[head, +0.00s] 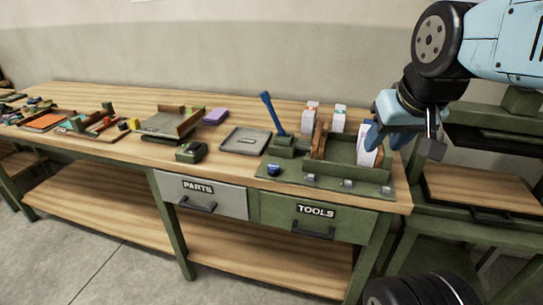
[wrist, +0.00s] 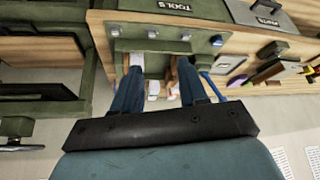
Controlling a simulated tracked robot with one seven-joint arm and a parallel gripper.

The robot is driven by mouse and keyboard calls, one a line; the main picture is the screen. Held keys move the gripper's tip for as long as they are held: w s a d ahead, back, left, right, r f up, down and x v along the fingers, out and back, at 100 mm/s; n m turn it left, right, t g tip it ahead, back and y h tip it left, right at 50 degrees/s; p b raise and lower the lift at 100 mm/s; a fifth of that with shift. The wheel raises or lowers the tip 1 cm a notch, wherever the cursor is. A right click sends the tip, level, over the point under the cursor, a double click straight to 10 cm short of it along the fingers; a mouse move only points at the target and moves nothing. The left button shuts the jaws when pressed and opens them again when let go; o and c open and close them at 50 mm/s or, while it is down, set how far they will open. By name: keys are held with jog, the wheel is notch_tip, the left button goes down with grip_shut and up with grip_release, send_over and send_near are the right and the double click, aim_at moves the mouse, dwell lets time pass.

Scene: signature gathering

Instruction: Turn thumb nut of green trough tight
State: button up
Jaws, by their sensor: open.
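The green trough (head: 342,151) stands at the right end of the workbench, with wooden pieces at its sides. Along the front of its green base are several small grey fittings (head: 347,183) and one round blue knob (head: 273,169). I cannot tell which of these is the thumb nut. In the wrist view the trough (wrist: 150,46) appears upside down beyond my fingers, with the blue knob (wrist: 216,40) at upper right. My gripper (head: 386,138) is open and empty above the right end of the trough. Its two spread fingers (wrist: 157,66) partly hide the trough in the wrist view.
White-and-orange boxes (head: 309,117) stand behind the trough. A blue-handled lever (head: 272,113) rises at its left, near a grey tray (head: 245,141). The PARTS drawer (head: 201,195) and TOOLS drawer (head: 313,215) are shut. A second green station (head: 488,185) stands to the right.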

jog(key=shift+o, duration=1.4)
jog(key=shift+w+a+r, duration=0.1)
jog(key=shift+w, duration=0.05)
jog(key=shift+o, duration=0.7)
jog(key=w+a+n+g, duration=0.1)
jog(key=w+a+n, duration=0.1)
jog(key=w, duration=0.4)
jog(key=shift+r+n, duration=0.4)
jog(key=shift+n, duration=0.2)
jog(key=n+g, duration=0.5)
jog(key=n, duration=0.6)
send_over(273, 165)
notch_tip(273, 165, down, 10)
notch_tip(273, 165, down, 13)
jog(key=shift+s+f, duration=0.15)
jog(key=c, duration=1.1)
